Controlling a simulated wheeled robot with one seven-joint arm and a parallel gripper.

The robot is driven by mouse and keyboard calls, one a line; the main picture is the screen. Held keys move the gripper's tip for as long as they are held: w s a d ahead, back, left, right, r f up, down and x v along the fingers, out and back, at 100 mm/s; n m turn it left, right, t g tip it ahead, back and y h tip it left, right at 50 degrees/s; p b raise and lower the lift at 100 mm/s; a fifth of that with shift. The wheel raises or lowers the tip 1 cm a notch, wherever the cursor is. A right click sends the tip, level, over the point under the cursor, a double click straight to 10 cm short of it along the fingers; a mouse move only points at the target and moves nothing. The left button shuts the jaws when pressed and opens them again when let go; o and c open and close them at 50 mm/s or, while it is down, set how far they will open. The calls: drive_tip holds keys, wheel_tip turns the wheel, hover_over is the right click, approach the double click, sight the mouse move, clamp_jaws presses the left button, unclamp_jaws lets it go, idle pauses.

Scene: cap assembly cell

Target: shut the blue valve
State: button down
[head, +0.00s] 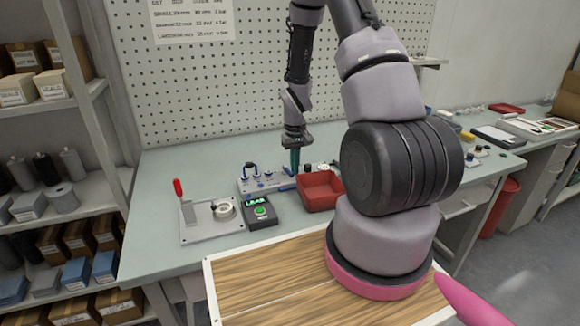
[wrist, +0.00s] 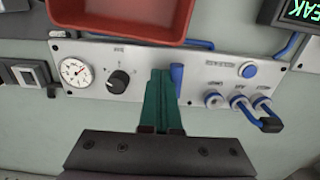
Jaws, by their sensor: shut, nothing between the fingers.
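The blue valve is a small blue lever (wrist: 177,78) on a light grey panel (wrist: 207,82) in the wrist view. The lever stands across the panel's length, its lower part partly hidden behind my fingers. My gripper (wrist: 161,76) has green fingers, shut and empty, just left of the lever; I cannot tell whether they touch it. In the head view my gripper (head: 294,170) points down at the right end of the panel (head: 262,184). I cannot make out the lever clearly there.
The panel also has a gauge (wrist: 76,72), a black knob (wrist: 118,81), a blue button (wrist: 248,70) and ports with a blue hose (wrist: 268,108). A red bin (head: 320,189) stands beside it. A display (head: 259,210) with green text and a red-handled fixture (head: 212,225) are in front.

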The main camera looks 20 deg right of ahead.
drive_tip(key=shift+s+d, duration=0.15)
drive_tip(key=shift+d, duration=0.1)
wheel_tip(320, 180, up, 7)
idle(0.8)
drive_tip(key=s+a+r+m+t, duration=0.1)
drive_tip(key=s+a+r+t, duration=0.1)
drive_tip(key=r, duration=0.8)
drive_tip(key=s+a+r+m+t, duration=0.1)
drive_tip(key=s+r, duration=0.2)
drive_tip(key=r, duration=0.7)
drive_tip(key=s+a+r+m+t+y, duration=0.1)
drive_tip(key=s+a+r+t, duration=0.1)
drive_tip(key=s+r, duration=0.5)
drive_tip(key=s+a+r+m+t+y, duration=0.1)
drive_tip(key=s+a+r+t, duration=0.1)
drive_tip(key=s+r, duration=0.4)
drive_tip(key=shift+s+a+r, duration=0.4)
drive_tip(key=shift+s+a, duration=0.05)
drive_tip(key=shift+s, duration=0.65)
